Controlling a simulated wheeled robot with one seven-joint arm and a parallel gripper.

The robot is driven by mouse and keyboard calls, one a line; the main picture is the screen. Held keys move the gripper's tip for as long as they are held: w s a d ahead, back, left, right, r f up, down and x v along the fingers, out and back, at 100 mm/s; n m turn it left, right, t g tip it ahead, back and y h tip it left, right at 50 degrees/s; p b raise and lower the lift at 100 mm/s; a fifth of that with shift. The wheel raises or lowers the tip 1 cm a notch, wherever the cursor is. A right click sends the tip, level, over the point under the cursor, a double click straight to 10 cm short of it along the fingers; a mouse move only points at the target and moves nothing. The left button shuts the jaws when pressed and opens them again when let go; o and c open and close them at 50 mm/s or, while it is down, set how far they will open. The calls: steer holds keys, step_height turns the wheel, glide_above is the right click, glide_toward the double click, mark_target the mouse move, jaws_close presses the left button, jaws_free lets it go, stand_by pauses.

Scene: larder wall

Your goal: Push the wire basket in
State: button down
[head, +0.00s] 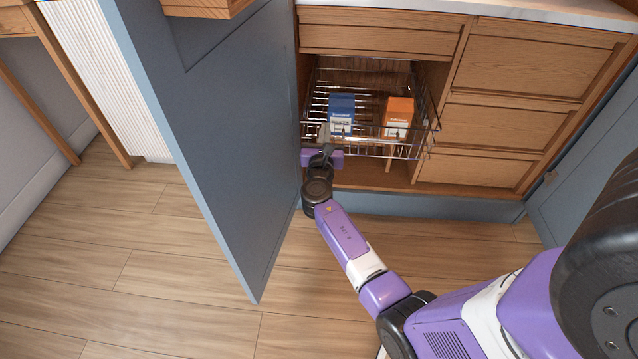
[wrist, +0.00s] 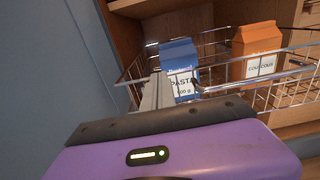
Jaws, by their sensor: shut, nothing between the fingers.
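The wire basket (head: 377,151) is pulled part way out of the open cabinet in the head view. It holds a blue pasta box (head: 341,113) and an orange couscous box (head: 398,117). In the wrist view the basket's front rail (wrist: 217,62) runs across in front of the blue pasta box (wrist: 180,66) and the orange couscous box (wrist: 257,50). My gripper (head: 324,132) is shut and empty at the left part of the basket's front. Its fingers (wrist: 157,92) overlap the front wires in the wrist view; I cannot tell whether they touch.
A blue-grey cabinet door (head: 215,120) stands open just left of my gripper. Wooden drawers (head: 510,125) are shut to the right of the basket. Another blue-grey door (head: 590,190) is at the far right. The wooden floor (head: 150,270) in front is clear.

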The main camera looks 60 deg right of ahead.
steer(key=b+x, duration=0.7)
steer(key=x, duration=0.9)
steer(key=shift+f, duration=0.1)
steer(key=shift+w+d+r+b, duration=0.1)
steer(key=shift+w+d+b, duration=0.1)
steer(key=shift+d, duration=0.15)
steer(key=shift+w+d+r+b, duration=0.1)
steer(key=shift+d+r+b, duration=0.05)
steer(key=shift+d, duration=0.25)
steer(key=shift+s+a+f+p, duration=0.1)
steer(key=shift+s+a+p, duration=0.1)
steer(key=shift+a+p, duration=0.15)
steer(key=shift+p+v, duration=2.65)
steer(key=shift+v, duration=4.2)
steer(key=shift+f, duration=0.1)
